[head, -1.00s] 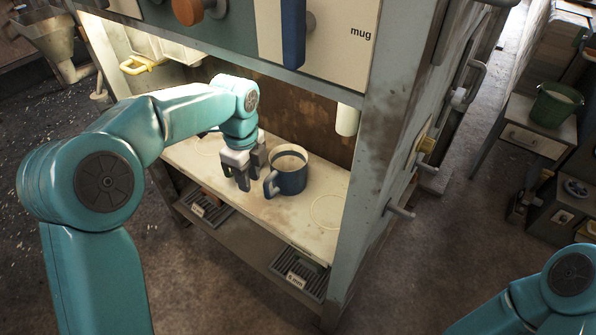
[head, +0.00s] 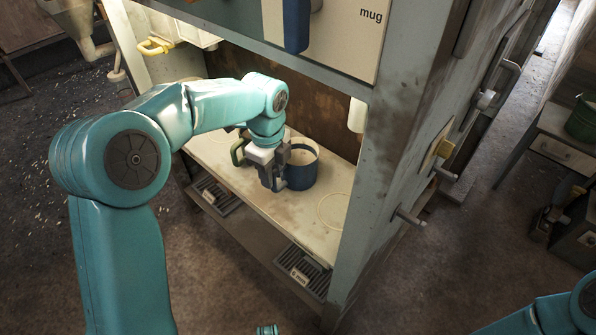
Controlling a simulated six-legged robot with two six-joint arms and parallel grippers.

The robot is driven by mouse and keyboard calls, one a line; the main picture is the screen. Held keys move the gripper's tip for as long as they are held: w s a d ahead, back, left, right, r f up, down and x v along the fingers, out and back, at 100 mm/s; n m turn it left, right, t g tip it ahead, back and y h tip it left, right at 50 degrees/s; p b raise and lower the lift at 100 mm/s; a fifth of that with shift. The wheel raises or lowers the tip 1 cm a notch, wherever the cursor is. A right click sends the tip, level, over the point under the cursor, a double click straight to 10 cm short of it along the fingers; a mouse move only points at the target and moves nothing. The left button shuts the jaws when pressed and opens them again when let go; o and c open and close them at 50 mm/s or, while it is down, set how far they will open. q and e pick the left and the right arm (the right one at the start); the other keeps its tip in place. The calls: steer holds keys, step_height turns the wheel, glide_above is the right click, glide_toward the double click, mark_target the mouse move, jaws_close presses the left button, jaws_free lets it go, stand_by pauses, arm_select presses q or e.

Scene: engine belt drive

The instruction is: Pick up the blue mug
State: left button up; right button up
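The blue mug (head: 304,171) stands upright on the pale shelf (head: 262,206) inside the cabinet. Its rim is light and its handle side faces my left gripper (head: 273,180). The gripper points down at the mug's left side, with its dark fingers at the handle. They hide most of the handle, and I cannot tell whether they are apart or pressed on it. The mug rests on the shelf. My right arm shows only at the bottom right corner, and its gripper is out of view.
A green handle-like part (head: 238,152) shows just left of the gripper. A pale ring (head: 333,210) marks the shelf on the right. The cabinet post (head: 372,190) stands right of the mug, and a panel marked "mug" (head: 335,35) hangs above. Drip grates (head: 303,271) lie below.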

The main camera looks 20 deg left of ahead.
mark_target(275, 194)
arm_select(q)
step_height(275, 194, down, 3)
steer(key=shift+s+d+f+b, duration=0.15)
steer(key=shift+f+b, duration=0.05)
steer(key=shift+b, duration=0.65)
steer(key=shift+f, duration=0.4)
steer(key=shift+r, duration=0.15)
jaws_close()
